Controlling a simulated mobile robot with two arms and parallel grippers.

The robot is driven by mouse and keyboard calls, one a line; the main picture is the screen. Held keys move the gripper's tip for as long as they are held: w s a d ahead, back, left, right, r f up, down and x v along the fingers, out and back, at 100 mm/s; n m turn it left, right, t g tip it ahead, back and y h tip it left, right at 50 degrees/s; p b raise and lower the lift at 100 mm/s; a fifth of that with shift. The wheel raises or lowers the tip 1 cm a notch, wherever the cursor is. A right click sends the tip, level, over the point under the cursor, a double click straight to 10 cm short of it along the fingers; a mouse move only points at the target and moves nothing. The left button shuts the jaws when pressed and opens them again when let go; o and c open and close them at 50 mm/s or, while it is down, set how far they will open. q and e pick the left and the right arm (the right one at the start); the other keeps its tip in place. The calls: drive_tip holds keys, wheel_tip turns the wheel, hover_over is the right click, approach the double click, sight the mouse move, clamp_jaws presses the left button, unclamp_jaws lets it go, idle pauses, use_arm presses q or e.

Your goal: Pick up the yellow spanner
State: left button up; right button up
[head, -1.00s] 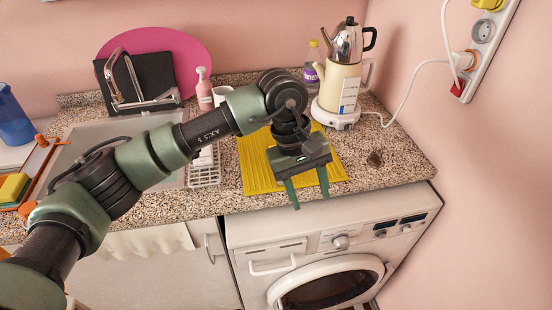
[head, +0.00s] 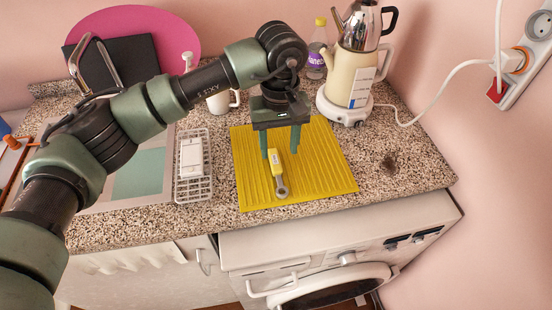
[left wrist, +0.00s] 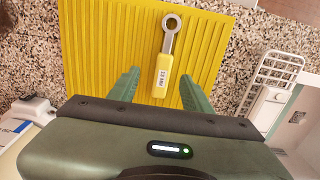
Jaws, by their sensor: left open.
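The yellow spanner (head: 278,172) lies on the yellow ribbed mat (head: 325,178) on the counter. Its grey ring end points toward the counter's front edge and its yellow handle points back toward my gripper. My left gripper (head: 280,155) is open above the handle, with its green fingers pointing down. My right gripper is not in view.
A kettle (head: 352,75) on a white base stands behind the mat at the right, its cable running to the wall socket. A white rack (head: 206,190) with a white item lies left of the mat. A washing machine (head: 340,245) is below the counter.

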sight(276, 164)
use_arm(q)
drive_tip(key=shift+s+a+f+p, duration=0.1)
drive_tip(key=shift+a+f+p, duration=0.05)
drive_tip(key=shift+f+p, duration=0.2)
drive_tip(key=shift+s+a+f+p, duration=0.1)
drive_tip(key=shift+f+p, duration=0.15)
drive_tip(key=shift+f, duration=0.2)
drive_tip(key=f, duration=0.2)
drive_tip(key=f+p, duration=0.1)
drive_tip(key=shift+w+a+f, duration=0.15)
drive_tip(key=shift+w+f, duration=0.2)
drive_tip(key=shift+w, duration=0.05)
drive_tip(key=shift+f, duration=0.15)
clamp_jaws()
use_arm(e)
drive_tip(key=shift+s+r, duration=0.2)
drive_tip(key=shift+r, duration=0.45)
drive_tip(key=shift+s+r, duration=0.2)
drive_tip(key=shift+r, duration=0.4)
